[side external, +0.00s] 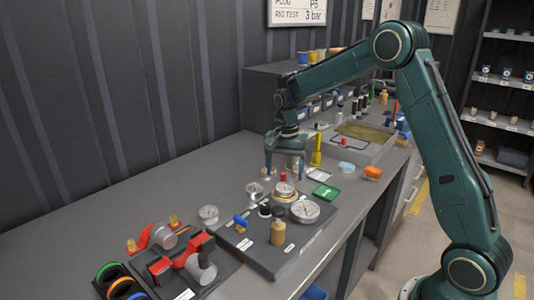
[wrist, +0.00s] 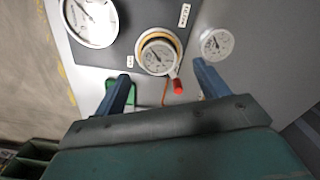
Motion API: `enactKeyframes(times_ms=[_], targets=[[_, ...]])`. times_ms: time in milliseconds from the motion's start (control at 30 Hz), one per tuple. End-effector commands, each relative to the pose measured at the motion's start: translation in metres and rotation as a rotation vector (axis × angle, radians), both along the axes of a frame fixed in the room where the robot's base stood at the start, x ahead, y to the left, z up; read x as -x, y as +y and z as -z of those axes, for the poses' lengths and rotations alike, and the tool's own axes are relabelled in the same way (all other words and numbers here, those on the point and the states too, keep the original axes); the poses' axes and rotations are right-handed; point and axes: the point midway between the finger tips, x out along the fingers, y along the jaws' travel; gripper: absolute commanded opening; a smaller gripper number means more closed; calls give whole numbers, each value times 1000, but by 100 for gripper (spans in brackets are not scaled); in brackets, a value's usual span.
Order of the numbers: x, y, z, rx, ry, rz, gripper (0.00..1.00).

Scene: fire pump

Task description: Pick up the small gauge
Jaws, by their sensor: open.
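The smallest-looking gauge is a round white-faced dial (wrist: 216,44) at upper right in the wrist view, just beyond the right fingertip. In the side view a small white gauge (side external: 254,189) stands at the far edge of the dark plate. A middle-sized gauge with a brass ring (wrist: 157,55) and a red-tipped lever shows between the finger lines; it also shows in the side view (side external: 284,189). A large gauge (wrist: 91,20) is at upper left, also in the side view (side external: 305,210). My gripper (side external: 284,172) points down, open and empty, above the gauges; its fingers (wrist: 161,70) are apart.
The dark plate (side external: 262,254) also carries a brass fitting (side external: 278,232) and a blue-handled valve (side external: 241,221). Another gauge (side external: 208,214) lies left of it. The bench at left is clear.

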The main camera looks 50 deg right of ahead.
Motion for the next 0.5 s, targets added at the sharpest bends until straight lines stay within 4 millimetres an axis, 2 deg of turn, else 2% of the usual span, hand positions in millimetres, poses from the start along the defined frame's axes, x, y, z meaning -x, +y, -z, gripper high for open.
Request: enactKeyframes(times_ms=[300, 500], targets=[[2, -1, 34, -1, 3, 0, 73], [2, -1, 48, 0, 0, 0, 73]])
